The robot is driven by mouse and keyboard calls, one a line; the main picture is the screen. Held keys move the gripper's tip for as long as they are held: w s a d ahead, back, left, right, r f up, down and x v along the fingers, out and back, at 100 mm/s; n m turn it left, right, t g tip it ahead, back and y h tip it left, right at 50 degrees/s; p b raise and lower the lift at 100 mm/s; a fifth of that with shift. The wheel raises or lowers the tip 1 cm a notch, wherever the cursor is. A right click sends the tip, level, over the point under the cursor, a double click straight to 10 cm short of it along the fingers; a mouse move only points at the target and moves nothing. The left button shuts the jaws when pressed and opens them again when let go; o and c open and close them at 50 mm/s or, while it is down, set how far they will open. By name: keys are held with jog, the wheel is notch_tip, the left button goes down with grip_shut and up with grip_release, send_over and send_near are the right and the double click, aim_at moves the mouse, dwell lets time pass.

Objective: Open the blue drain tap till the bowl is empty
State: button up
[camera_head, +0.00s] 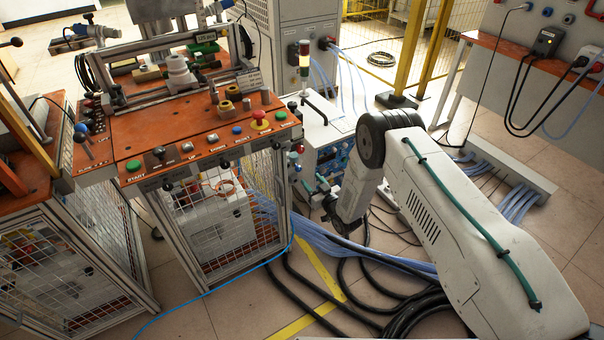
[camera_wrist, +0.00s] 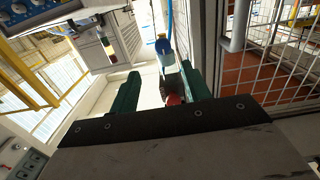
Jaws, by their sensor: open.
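In the wrist view, my gripper (camera_wrist: 160,72) is open, with its two green fingers well apart. A small fitting with a blue part (camera_wrist: 163,46) stands beyond the fingertips, roughly in line with the gap. It may be the drain tap, but it is too small to tell. A pale section beside the blue part may be the bowl; its contents cannot be made out. A dark piece with a red end (camera_wrist: 172,98) shows between the fingers. In the head view, my arm reaches down beside the bench, and I cannot make out the fingers or the tap.
The orange-topped bench (camera_head: 130,130) with its buttons stands at left. A white cabinet (camera_head: 325,130) with blue hoses is beside my arm. Black cables (camera_head: 400,310) lie on the floor. In the wrist view, a mesh panel (camera_wrist: 265,50) is close at right.

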aim_at(299, 170)
jog(key=x, duration=0.7)
jog(key=shift+a+f, duration=0.3)
jog(key=shift+f, duration=0.1)
jog(key=c, duration=1)
